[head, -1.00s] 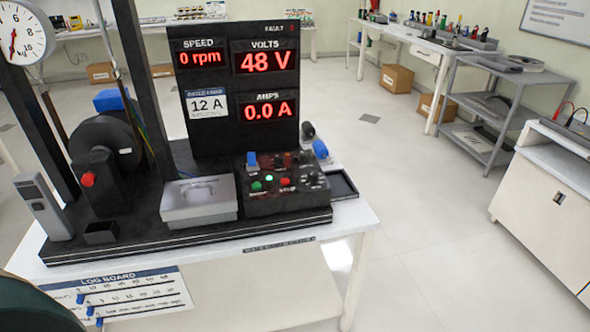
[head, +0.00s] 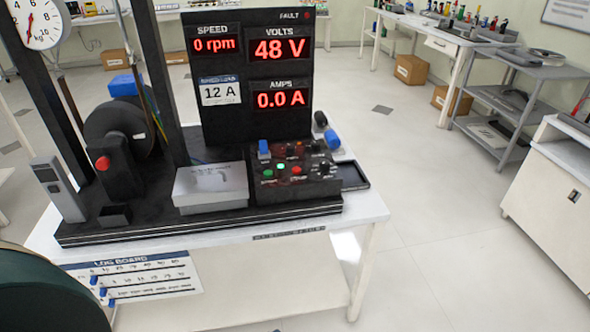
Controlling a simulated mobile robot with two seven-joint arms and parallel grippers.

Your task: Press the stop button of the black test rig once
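The black test rig (head: 200,214) stands on a white table. Its control box (head: 292,188) at the right front carries a red button (head: 296,170), which looks like the stop button, a green button (head: 267,174) and a bright green lamp (head: 281,168). The button labels are too small to read. The display panel (head: 252,120) shows 0 rpm, 48 V and 0.0 A. Neither of my grippers is in view.
A grey lidded box (head: 210,186) sits left of the control box. A blue switch (head: 263,148) rises at the control box's back. Another red knob (head: 103,163) is on the wheel unit. A black tray (head: 354,176) lies at the right. Floor right of the table is clear.

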